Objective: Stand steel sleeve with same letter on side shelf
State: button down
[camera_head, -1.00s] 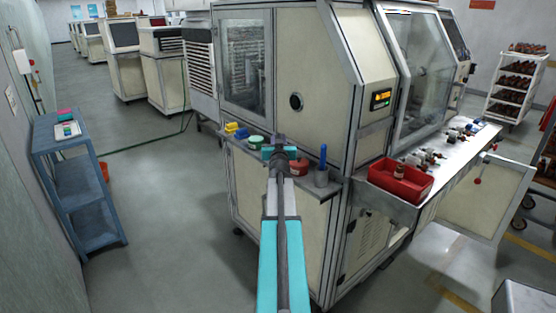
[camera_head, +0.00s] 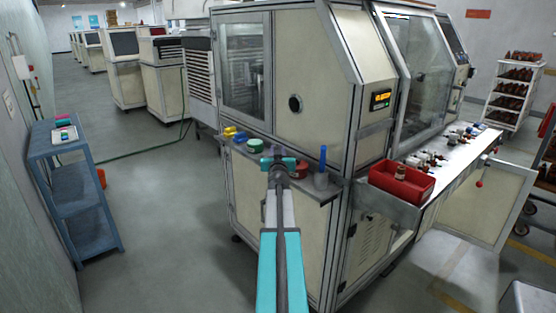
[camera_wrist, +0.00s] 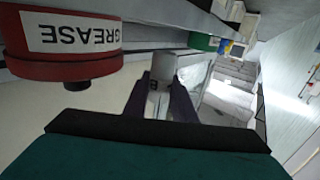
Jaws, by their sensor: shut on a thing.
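My gripper (camera_head: 279,162) is at the front edge of the grey side shelf (camera_head: 310,190) on the machine. In the wrist view my gripper (camera_wrist: 160,100) has its dark fingers shut on a pale grey steel sleeve (camera_wrist: 161,72). A dark letter on the sleeve looks like a B, but it is small and I cannot be sure. The head view does not clearly show the sleeve. A red tin marked GREASE (camera_wrist: 70,45) is close on the left of the wrist view; on the shelf in the head view the red tin (camera_head: 299,170) is just right of my gripper.
A green tin (camera_head: 255,146), yellow and blue items (camera_head: 235,134) and a grey cup (camera_head: 321,180) with a blue handle stand on the shelf. A red bin (camera_head: 401,183) sits on the machine's front ledge.

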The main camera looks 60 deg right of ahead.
jog(key=shift+f+b, duration=1.6)
jog(key=shift+f, duration=0.2)
jog(key=shift+f, duration=0.15)
jog(key=c, duration=1.8)
grip_release()
jog(key=shift+o, duration=0.2)
jog(key=shift+r, duration=0.3)
jog(key=shift+s+a+f, duration=0.1)
jog(key=shift+s+a, duration=0.05)
jog(key=shift+a, duration=0.05)
jog(key=v, duration=1.1)
jog(key=shift+a, duration=0.2)
jog(key=shift+s, duration=0.1)
